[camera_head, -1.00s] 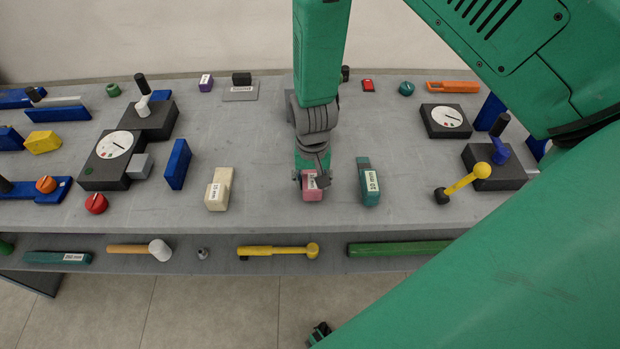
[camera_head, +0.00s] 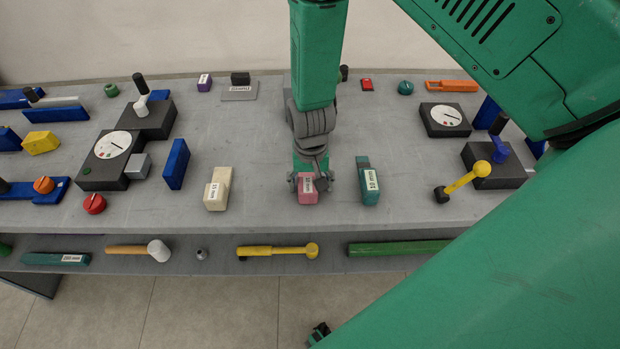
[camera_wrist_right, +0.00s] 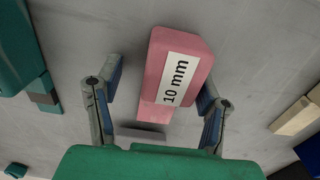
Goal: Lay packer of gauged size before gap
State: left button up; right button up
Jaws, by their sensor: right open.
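The pink packer (camera_head: 307,197) lies on the bench; its label reads 10 mm in the right wrist view (camera_wrist_right: 152,113). My right gripper (camera_head: 307,184) points down over it. In the wrist view its fingers (camera_wrist_right: 158,98) are open, one on each side of the packer, with visible space at the left finger. A cream packer (camera_head: 221,179) lies to the left and a teal packer (camera_head: 364,170) to the right. At the left, a small grey block (camera_head: 137,166) on a dark dial unit (camera_head: 98,181) faces an upright blue plate (camera_head: 176,164) across a narrow gap.
A second dial unit (camera_head: 444,121) and a yellow lever (camera_head: 466,179) stand at the right. A lower shelf (camera_head: 215,262) holds a mallet (camera_head: 155,250), a yellow tool (camera_head: 278,252) and a green bar (camera_head: 398,248). Bench between the cream and pink packers is clear.

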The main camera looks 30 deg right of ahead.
jog(key=shift+a+r, duration=0.1)
jog(key=shift+r, duration=0.05)
notch_tip(320, 180, up, 10)
jog(key=shift+r, duration=0.15)
jog(key=shift+d+r, duration=0.25)
jog(key=shift+r, duration=0.3)
pick_arm(q)
jog(key=shift+s+a, duration=0.1)
jog(key=shift+a, duration=0.05)
jog(key=shift+a+f, duration=0.1)
jog(key=shift+a, duration=0.05)
pick_arm(e)
jog(key=shift+a+r, duration=0.1)
jog(key=shift+a, duration=0.1)
